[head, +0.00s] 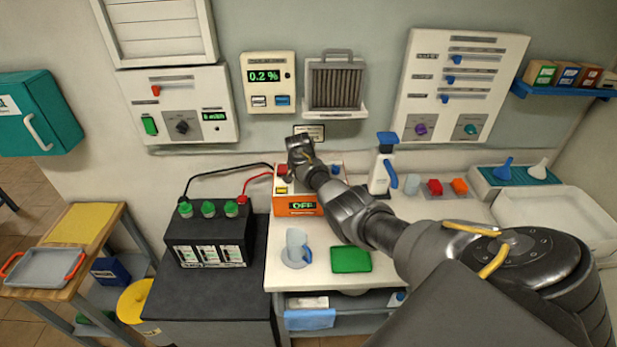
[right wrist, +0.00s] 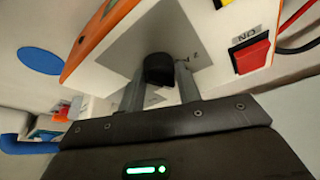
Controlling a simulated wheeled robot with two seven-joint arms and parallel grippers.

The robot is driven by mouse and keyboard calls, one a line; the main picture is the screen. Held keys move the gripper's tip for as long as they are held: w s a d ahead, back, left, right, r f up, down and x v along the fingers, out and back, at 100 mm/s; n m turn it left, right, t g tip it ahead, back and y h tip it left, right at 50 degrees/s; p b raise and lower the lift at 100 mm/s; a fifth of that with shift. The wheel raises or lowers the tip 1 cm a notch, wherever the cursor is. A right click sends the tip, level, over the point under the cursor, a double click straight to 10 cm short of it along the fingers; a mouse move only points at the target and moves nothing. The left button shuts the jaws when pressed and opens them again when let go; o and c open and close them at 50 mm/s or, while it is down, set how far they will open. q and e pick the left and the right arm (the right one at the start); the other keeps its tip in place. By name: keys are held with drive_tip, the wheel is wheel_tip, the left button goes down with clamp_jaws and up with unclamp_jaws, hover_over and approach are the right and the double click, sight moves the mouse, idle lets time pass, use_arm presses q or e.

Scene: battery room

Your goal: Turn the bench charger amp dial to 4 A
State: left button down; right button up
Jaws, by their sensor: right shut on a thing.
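The bench charger (head: 302,208) is an orange and white box on the white bench, with a green "OFF" readout on its front. My right arm reaches over it from the right, and my right gripper (head: 300,148) hides much of its top. In the right wrist view, the black dial (right wrist: 159,69) stands on a grey panel of the charger (right wrist: 100,35). My right gripper (right wrist: 160,90) has its two fingers on either side of the dial and is shut on it. The dial's markings are mostly hidden or too small to read. My left gripper is not in view.
A red switch (right wrist: 251,57) marked "ON" sits beside the dial. A black battery (head: 208,235) with red and black leads stands left of the charger. A jug (head: 297,246), a green tray (head: 351,259) and a spray bottle (head: 381,172) are on the bench.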

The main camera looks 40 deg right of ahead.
drive_tip(key=o, duration=1)
drive_tip(key=shift+c, duration=0.2)
drive_tip(key=b+v, duration=0.2)
drive_tip(key=v, duration=0.8)
drive_tip(key=shift+a+r, duration=0.15)
drive_tip(key=shift+r, duration=0.2)
